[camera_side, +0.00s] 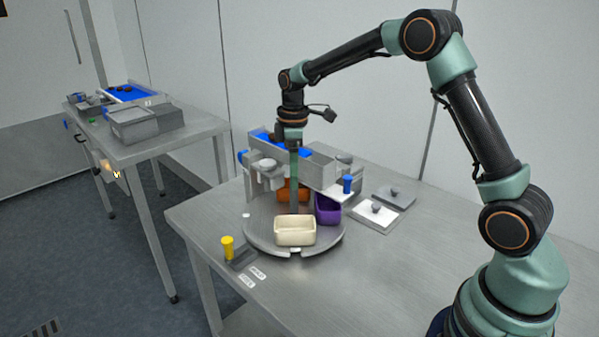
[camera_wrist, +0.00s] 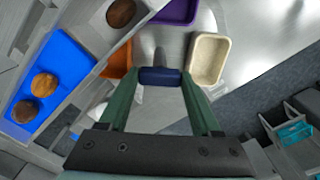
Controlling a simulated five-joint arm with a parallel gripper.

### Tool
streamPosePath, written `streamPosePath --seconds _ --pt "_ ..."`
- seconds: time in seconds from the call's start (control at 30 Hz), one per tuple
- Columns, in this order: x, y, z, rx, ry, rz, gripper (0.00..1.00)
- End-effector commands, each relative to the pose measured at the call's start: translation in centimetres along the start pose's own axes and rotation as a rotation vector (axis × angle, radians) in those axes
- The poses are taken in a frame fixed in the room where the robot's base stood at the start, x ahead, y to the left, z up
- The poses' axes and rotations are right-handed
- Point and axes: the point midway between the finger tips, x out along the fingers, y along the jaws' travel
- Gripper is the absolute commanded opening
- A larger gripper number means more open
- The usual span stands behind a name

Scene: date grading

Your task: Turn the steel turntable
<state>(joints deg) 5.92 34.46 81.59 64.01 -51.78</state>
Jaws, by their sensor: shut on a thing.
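The round steel turntable (camera_side: 262,234) lies on the bench in the side view; part of its grey top shows in the wrist view (camera_wrist: 178,46). It carries a cream bin (camera_side: 295,231) at the front, a purple bin (camera_side: 327,210) at right and an orange bin (camera_side: 283,192) behind. My gripper (camera_side: 294,178) points straight down over the turntable, among the bins. In the wrist view its green fingers are shut on a dark blue knob-like piece (camera_wrist: 160,76), with a grey post beyond it. How the piece joins the turntable is hidden.
A grey conveyor with a blue belt (camera_wrist: 52,72) bearing brown dates stands close behind my gripper. A yellow cylinder (camera_side: 227,247) stands front left, a blue one (camera_side: 347,185) at right. A white plate (camera_side: 375,213) lies right. The bench front right is clear.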

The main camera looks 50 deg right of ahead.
Motion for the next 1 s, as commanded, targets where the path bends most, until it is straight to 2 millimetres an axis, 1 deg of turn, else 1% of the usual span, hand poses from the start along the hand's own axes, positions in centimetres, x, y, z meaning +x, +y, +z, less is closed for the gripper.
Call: streamPosePath --seconds 0.03,1.0 --pt "-0.3 0.05 -0.18 -0.025 0.004 0.006 0.0" --pt "-0.38 0.02 -0.25 -0.511 0.003 0.007 0.0"
